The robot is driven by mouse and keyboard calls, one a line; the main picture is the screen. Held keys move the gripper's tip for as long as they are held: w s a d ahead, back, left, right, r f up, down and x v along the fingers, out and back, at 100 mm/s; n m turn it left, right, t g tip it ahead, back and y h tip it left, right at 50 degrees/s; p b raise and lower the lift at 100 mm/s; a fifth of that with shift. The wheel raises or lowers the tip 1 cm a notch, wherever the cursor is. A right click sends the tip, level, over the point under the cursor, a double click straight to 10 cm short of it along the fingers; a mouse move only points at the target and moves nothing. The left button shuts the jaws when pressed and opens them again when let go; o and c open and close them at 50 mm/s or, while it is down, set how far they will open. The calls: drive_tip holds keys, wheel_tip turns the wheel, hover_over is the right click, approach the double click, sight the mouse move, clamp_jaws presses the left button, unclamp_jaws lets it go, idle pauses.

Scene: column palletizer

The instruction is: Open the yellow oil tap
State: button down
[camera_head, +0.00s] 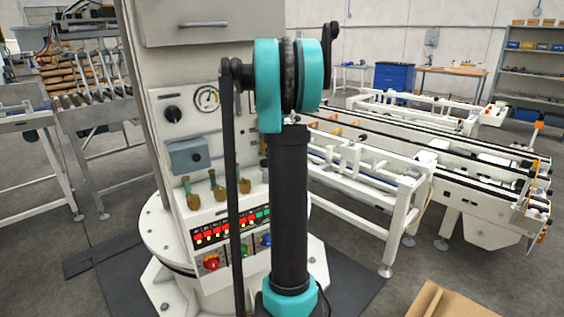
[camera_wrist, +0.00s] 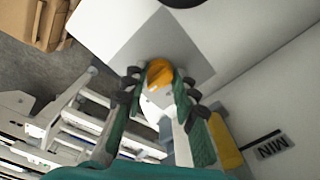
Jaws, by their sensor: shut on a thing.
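The yellow oil tap (camera_wrist: 158,73) shows as a rounded orange-yellow piece in the wrist view, between the fingertips of my gripper (camera_wrist: 160,86). The green fingers with black joints are on both sides of it, and my gripper is shut on it. A grey square panel (camera_wrist: 147,42) lies behind the tap. In the head view my arm stands in front of the machine column (camera_head: 150,130), and neither my gripper nor the yellow tap can be made out there.
The column carries a gauge (camera_head: 207,98), a black knob (camera_head: 172,115), a grey-blue box (camera_head: 187,156), brass-coloured fittings (camera_head: 217,189) and a lit button panel (camera_head: 230,226). A yellow strip (camera_wrist: 225,142) and a MIN label (camera_wrist: 272,145) are near the gripper. White conveyors (camera_head: 375,165) stand right.

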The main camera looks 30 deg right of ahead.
drive_tip(key=shift+s+d, duration=0.15)
drive_tip(key=shift+d, duration=0.1)
drive_tip(key=c, duration=1.2)
unclamp_jaws()
drive_tip(key=shift+d, duration=0.1)
drive_tip(key=shift+a+r, duration=0.1)
drive_tip(key=shift+a, duration=0.1)
drive_tip(key=shift+r, duration=0.3)
wheel_tip(320, 180, up, 11)
drive_tip(key=shift+d+r, duration=0.15)
